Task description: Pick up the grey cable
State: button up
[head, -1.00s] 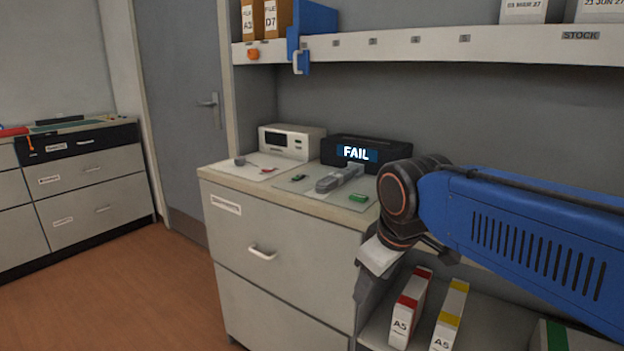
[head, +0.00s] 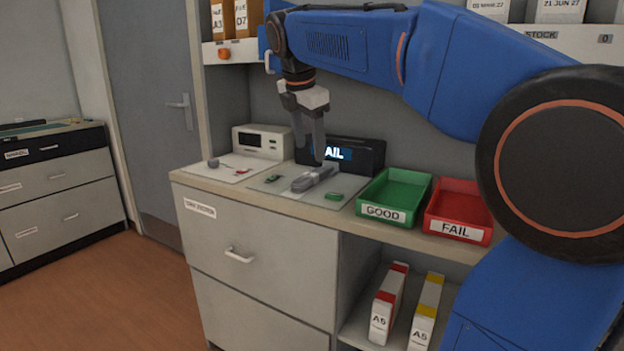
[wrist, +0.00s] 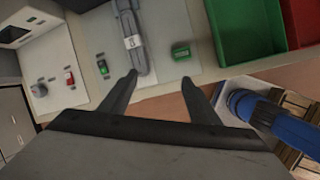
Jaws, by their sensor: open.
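My gripper (head: 318,157) is open and empty, pointing down above the grey mat, well to the right of that item. In the wrist view the fingertips (wrist: 160,78) are apart, with the cartridge (wrist: 131,38) beyond the left one.
A green tray marked GOOD (head: 395,190) and a red tray marked FAIL (head: 460,205) stand to the right. A black tester (head: 365,152) with a lit display and a white device (head: 262,141) stand behind. Small green parts (head: 334,196) and a red piece (head: 243,171) lie nearby. A shelf (head: 225,52) overhangs.

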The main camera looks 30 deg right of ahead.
jog(key=w+r+n, duration=0.5)
jog(key=w, duration=0.2)
send_over(312, 173)
jog(key=s+a, duration=0.2)
jog(key=shift+g+h, duration=0.3)
notch_tip(312, 173, down, 11)
jog(key=shift+s+a+f, duration=0.1)
jog(key=shift+f, duration=0.05)
jog(key=shift+w+x, duration=0.25)
jog(key=shift+x, duration=1.15)
jog(key=shift+w+x, duration=0.25)
jog(key=shift+x, duration=1.1)
jog(key=c, duration=1.4)
jog(key=shift+o, duration=0.2)
